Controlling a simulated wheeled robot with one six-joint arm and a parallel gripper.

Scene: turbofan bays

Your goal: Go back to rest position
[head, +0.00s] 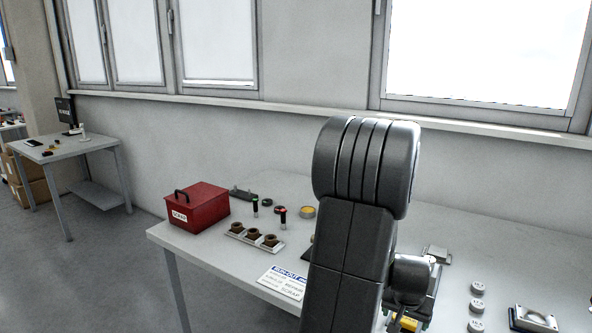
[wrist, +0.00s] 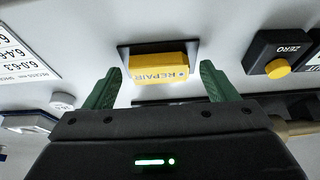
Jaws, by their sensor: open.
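My gripper (wrist: 157,84) shows in the wrist view with its two green fingers spread wide apart and nothing between them. Beyond the fingertips is a yellow block marked REPAIR (wrist: 160,66) on a dark plate, apart from both fingers. In the head view my dark arm stands upright in front of the table (head: 190,249) and hides part of it.
A red SCRAP box (head: 197,208) stands at the table's left end, near a tray of brown parts (head: 254,236). A RUN-OUT card (head: 283,282) lies in front. A ZERO box with a yellow button (wrist: 280,54) sits right in the wrist view. Several small weights (head: 477,305) stand right of my arm.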

